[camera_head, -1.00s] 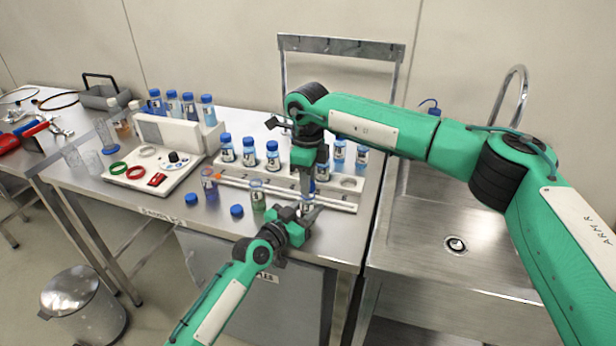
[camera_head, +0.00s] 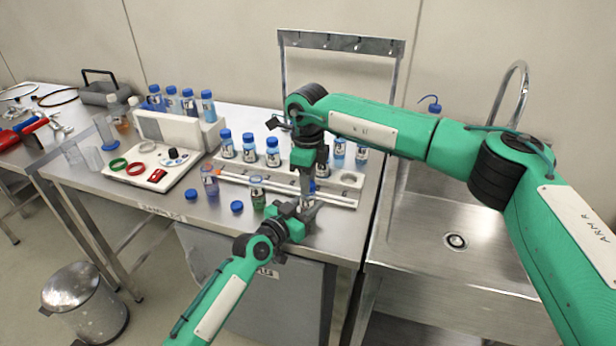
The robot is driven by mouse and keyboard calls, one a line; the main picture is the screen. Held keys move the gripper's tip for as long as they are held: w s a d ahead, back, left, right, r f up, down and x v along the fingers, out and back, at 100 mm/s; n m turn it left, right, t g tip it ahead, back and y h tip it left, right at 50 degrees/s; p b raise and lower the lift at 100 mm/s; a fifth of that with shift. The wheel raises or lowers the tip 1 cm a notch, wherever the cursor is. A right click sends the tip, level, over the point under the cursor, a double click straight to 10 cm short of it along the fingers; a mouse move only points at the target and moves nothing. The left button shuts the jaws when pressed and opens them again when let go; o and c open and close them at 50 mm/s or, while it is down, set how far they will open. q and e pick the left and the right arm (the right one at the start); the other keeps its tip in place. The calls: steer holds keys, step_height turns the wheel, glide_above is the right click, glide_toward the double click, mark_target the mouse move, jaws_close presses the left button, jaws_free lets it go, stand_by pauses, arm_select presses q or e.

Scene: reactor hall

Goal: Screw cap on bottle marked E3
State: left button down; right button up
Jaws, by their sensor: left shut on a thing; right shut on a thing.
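My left gripper (camera_head: 306,213) is shut on a small bottle at the front edge of the bench. The fingers hide most of the bottle and I cannot read its label. My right gripper (camera_head: 309,190) comes down from above, directly over the left one, and is shut on a blue cap (camera_head: 313,186) of which only a sliver shows. The cap is at the bottle's top; I cannot tell whether it is seated. Two open bottles, one purplish (camera_head: 209,182) and one green (camera_head: 257,195), stand to the left.
Two loose blue caps lie on the bench, one farther left (camera_head: 191,195) and one nearer (camera_head: 237,207). A white rack (camera_head: 232,178) with several capped bottles stands behind the grippers. A white device (camera_head: 150,168) is at left, a sink (camera_head: 470,270) at right.

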steer(key=m, duration=1.1)
steer(key=shift+m, duration=0.3)
steer(key=m, duration=1.5)
steer(key=shift+m, duration=0.4)
steer(key=m, duration=0.5)
steer(key=shift+m, duration=1)
steer(key=shift+s+a+m, duration=0.15)
steer(key=shift+a+m, duration=0.6)
steer(key=shift+m, duration=0.75)
steer(key=shift+d+m, duration=0.5)
steer(key=shift+m, duration=0.1)
steer(key=shift+d, duration=0.1)
